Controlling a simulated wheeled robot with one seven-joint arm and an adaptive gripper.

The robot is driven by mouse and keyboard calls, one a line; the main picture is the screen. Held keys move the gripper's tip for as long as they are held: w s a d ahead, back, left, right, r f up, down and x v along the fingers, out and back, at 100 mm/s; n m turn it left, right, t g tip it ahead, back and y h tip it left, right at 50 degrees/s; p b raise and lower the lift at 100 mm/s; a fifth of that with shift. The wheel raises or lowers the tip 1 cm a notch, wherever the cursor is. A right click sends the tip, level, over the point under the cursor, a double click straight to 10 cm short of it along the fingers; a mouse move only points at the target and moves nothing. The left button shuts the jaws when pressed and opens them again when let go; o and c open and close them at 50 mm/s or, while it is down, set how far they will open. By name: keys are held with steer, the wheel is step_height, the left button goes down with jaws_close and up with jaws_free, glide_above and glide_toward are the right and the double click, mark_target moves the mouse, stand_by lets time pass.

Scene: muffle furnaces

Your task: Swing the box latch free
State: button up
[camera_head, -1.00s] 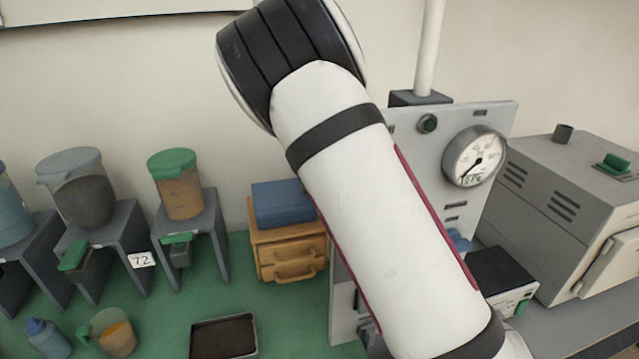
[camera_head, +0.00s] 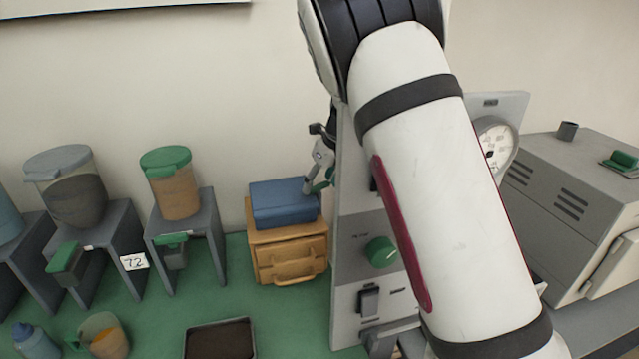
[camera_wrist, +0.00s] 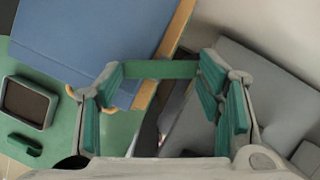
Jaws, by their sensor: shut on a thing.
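My gripper (camera_head: 320,172) shows left of my arm in the head view, beside the grey upright panel (camera_head: 362,222) and just above the right end of the blue box (camera_head: 284,203). In the wrist view, my gripper's (camera_wrist: 162,84) two green-padded fingers stand wide apart, with a green bar (camera_wrist: 160,69) spanning between their tips. The bar looks like the latch, held end to end. I cannot tell what it is fixed to. The blue box's lid (camera_wrist: 95,35) lies beyond the left finger in the wrist view.
The blue box rests on a wooden drawer unit (camera_head: 290,254). A green knob (camera_head: 381,252) sticks out of the panel. A furnace (camera_head: 575,215) stands right; hoppers on stands (camera_head: 185,220) are left. A dark tray (camera_head: 221,340) lies in front. My arm hides part of the panel and gauge.

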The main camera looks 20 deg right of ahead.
steer(key=shift+n, duration=0.5)
steer(key=shift+f, duration=0.1)
steer(key=o, duration=1.1)
steer(key=shift+o, duration=0.2)
steer(key=v, duration=1.2)
steer(key=shift+d, duration=0.2)
steer(key=shift+w, duration=0.15)
